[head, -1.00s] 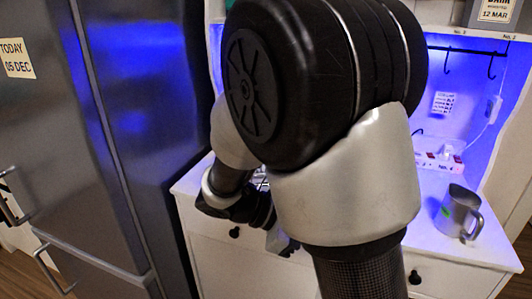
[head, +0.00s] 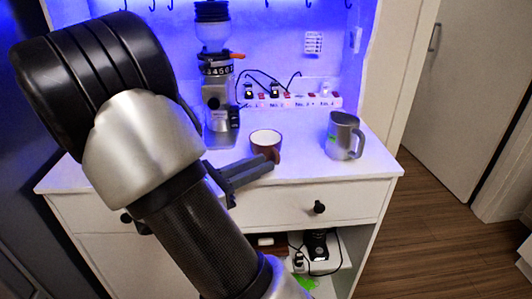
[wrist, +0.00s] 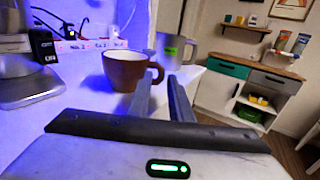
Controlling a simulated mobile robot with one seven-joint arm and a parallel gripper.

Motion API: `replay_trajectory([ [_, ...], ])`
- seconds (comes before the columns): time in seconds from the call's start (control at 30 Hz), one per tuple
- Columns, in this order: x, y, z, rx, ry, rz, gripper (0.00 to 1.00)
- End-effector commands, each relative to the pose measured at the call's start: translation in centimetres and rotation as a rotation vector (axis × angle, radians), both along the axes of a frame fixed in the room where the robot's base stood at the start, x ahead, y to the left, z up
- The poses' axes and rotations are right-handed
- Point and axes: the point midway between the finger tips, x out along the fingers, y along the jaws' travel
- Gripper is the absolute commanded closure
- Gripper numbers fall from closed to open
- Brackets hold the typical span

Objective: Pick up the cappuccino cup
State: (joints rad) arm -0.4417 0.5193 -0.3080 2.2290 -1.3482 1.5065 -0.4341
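The cappuccino cup, dark reddish-brown with a white inside (head: 265,141), stands upright on the white cabinet top. It also shows in the wrist view (wrist: 123,72), its handle turned toward the fingertips. My gripper (head: 271,160) is low over the counter at the cup's front right. In the wrist view my gripper (wrist: 159,80) has its two fingers apart with a narrow gap, and the handle appears at or just beyond that gap. Whether a finger touches the handle cannot be told. The cup is not clasped.
A grey metal pitcher (head: 343,137) stands right of the cup, near the counter's right side. A coffee grinder (head: 217,90) stands behind at left. A power strip (head: 300,101) with plugs and cables runs along the back. Open counter lies between cup and pitcher.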

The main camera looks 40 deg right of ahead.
Motion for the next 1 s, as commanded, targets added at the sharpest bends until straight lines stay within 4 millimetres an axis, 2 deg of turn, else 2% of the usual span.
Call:
replay_trajectory([
  [0.17, -0.1, -1.1, -0.1, 0.001, 0.000, -0.002, 0.81],
  [0.4, -0.5, -4.6, -0.4, 0.000, 0.000, -0.003, 0.81],
  [0.5, -0.4, -5.5, -0.3, 0.000, 0.001, -0.001, 0.81],
  [0.77, -0.4, -5.8, -0.1, 0.000, 0.001, 0.000, 0.81],
  [0.9, -0.4, -5.8, -0.1, 0.001, 0.001, 0.000, 1.00],
  [1.0, -0.4, -5.8, -0.1, 0.001, 0.001, 0.000, 1.00],
])
